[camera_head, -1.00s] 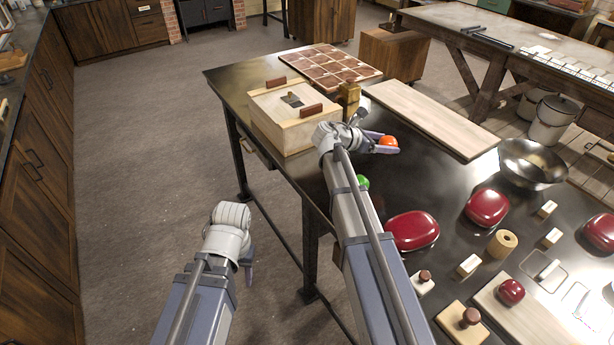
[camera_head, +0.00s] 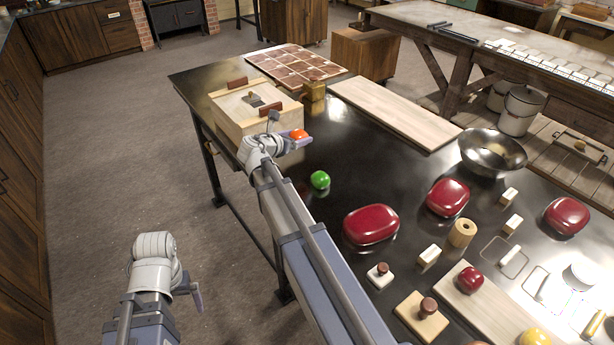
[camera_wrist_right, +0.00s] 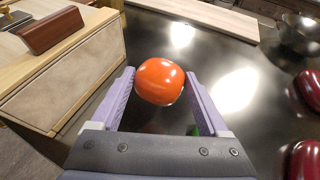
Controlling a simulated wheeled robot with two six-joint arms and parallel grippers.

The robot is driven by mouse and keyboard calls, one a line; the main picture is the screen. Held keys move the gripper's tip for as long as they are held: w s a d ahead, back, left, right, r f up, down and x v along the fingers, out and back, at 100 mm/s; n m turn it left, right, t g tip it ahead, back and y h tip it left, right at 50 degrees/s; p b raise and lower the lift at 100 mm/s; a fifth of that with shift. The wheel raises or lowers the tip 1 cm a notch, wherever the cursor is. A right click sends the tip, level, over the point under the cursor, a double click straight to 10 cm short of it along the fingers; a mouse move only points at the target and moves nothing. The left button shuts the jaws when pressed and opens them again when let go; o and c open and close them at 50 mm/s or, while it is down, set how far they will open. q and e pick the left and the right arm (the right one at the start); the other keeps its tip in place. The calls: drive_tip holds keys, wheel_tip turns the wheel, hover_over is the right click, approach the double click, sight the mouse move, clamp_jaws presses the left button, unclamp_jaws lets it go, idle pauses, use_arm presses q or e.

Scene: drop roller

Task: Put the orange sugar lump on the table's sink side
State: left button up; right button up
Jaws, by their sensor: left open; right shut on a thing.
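The orange sugar lump (camera_head: 298,134) is a glossy, rounded orange piece, held between the fingertips of my right gripper (camera_head: 291,139). In the right wrist view the lump (camera_wrist_right: 160,82) sits between the two lavender fingers, with the dark glossy table behind it. My right gripper is shut on it, close to the right side of the wooden box, over the table (camera_head: 390,153). My left gripper (camera_head: 190,292) is open and empty, low over the floor left of the table. Its fingers are partly hidden by its wrist.
The wooden box (camera_head: 235,118) with red-brown handles stands beside my right gripper. A green lump (camera_head: 320,180) lies just right of my right arm. Red lidded dishes (camera_head: 371,224), a metal bowl (camera_head: 493,152) and a pale board (camera_head: 393,110) are further right. Bare table lies between.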

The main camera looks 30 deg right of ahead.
drive_tip(key=b, duration=0.6)
hover_over(298, 170)
drive_tip(key=shift+w+f, duration=0.2)
drive_tip(key=shift+f, duration=2.95)
drive_tip(key=shift+f, duration=0.1)
wheel_tip(298, 170, down, 4)
drive_tip(key=b, duration=0.3)
drive_tip(key=shift+r+b, duration=0.25)
drive_tip(key=shift+b, duration=0.15)
drive_tip(key=shift+f, duration=0.2)
drive_tip(key=o, duration=1.3)
drive_tip(key=shift+r, duration=0.2)
